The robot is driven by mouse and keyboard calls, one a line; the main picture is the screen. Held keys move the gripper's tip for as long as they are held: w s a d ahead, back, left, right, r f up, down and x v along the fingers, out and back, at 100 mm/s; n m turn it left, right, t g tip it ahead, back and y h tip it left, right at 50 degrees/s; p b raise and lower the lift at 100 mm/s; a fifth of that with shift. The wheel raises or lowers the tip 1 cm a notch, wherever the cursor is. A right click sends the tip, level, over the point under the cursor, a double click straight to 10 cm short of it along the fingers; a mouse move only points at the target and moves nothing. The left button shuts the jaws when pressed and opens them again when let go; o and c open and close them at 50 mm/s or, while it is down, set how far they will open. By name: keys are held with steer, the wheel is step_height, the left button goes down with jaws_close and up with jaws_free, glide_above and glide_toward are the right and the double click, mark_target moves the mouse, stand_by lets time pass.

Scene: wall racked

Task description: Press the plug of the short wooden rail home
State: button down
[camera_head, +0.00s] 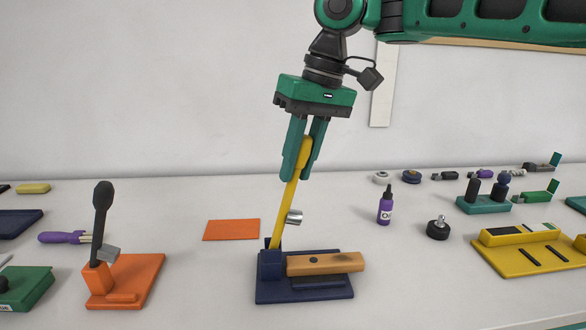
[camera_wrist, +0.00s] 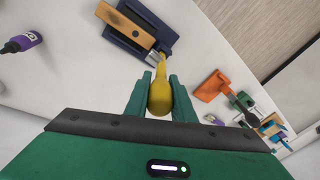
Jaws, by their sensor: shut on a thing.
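The wooden rail (camera_head: 325,262) lies across a navy base (camera_head: 320,292) on the bench, with a small dark round spot on its top near the left end. I cannot tell how deep a plug sits there. A yellow lever (camera_head: 287,205) stands from the navy block at the base's left, tilted slightly right, with a metal cylinder (camera_head: 294,217) on its side, above and apart from the rail. My gripper (camera_head: 297,172) is shut on the lever's rounded upper end. The wrist view shows the yellow end (camera_wrist: 160,97) between my fingers and the rail (camera_wrist: 124,26) beyond.
An orange stand (camera_head: 140,270) with a black upright lever (camera_head: 102,210) is on the left. An orange sheet (camera_head: 231,229) lies flat behind. A purple bottle (camera_head: 385,207), a black knob (camera_head: 438,229) and a yellow fixture (camera_head: 520,255) are on the right. The bench directly right of the navy base is clear.

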steer(key=shift+f, duration=0.2)
steer(key=c, duration=1.9)
jaws_free()
steer(key=shift+o, duration=0.5)
steer(key=shift+w+a, duration=0.1)
steer(key=shift+w, duration=0.05)
steer(key=shift+r, duration=0.15)
steer(key=shift+v, duration=5.2)
steer(key=shift+a, duration=0.1)
